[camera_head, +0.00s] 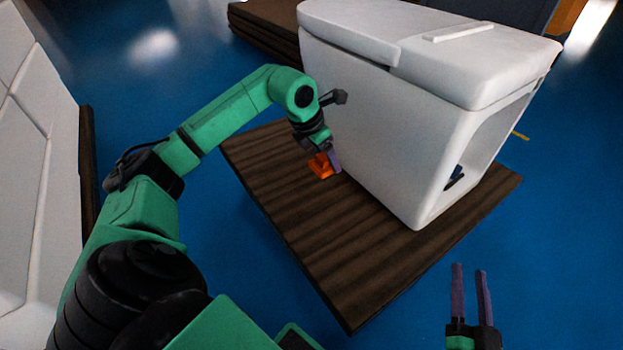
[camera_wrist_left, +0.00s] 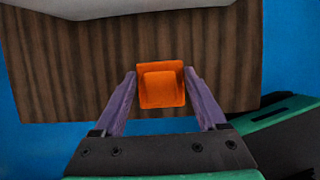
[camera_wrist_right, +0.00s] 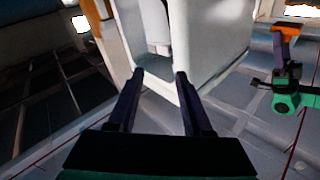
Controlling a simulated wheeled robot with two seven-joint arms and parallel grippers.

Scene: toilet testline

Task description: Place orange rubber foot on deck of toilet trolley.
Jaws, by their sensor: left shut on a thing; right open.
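The orange rubber foot (camera_head: 319,166) is at the left part of the brown wooden trolley deck (camera_head: 345,255), beside the white toilet (camera_head: 385,140). My left gripper (camera_head: 331,160) is shut on the foot. In the left wrist view the orange foot (camera_wrist_left: 161,86) sits between the two purple fingers, with the deck (camera_wrist_left: 80,70) behind it. Whether the foot touches the deck is hard to tell. My right gripper (camera_head: 470,270) is open and empty, off the deck's right front edge. Its fingers (camera_wrist_right: 159,85) also show in the right wrist view with nothing between them.
The toilet stands on the deck and covers its right and back part. The front left of the deck is bare. Dark stacked boards (camera_head: 262,32) lie behind. A pale panelled object (camera_head: 30,170) stands at the far left. Blue floor surrounds the deck.

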